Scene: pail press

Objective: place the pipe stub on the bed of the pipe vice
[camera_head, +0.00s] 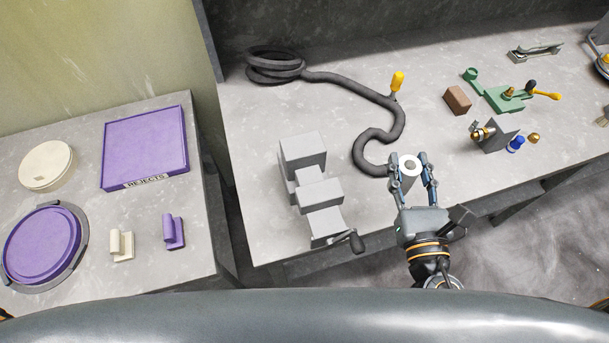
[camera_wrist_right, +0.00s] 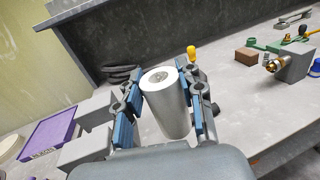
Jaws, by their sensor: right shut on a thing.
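In the right wrist view the pipe stub (camera_wrist_right: 168,103) stands roughly upright, slightly tilted, between the blue-padded fingers (camera_wrist_right: 163,98). I cannot tell how high it is above the bench. The pipe vice (camera_head: 318,190) is a grey blocky thing with a dark crank handle at its front, left of my right gripper. Its bed is hard to tell from its blocks. My left gripper is not in view.
A dark hose (camera_head: 362,147) curls across the bench between the vice and my right gripper. A yellow-handled tool (camera_head: 397,81), a brown block (camera_head: 457,100) and a green tool (camera_head: 503,97) lie further back. A purple REJECTS tray (camera_head: 146,148) is on the left table, across a gap.

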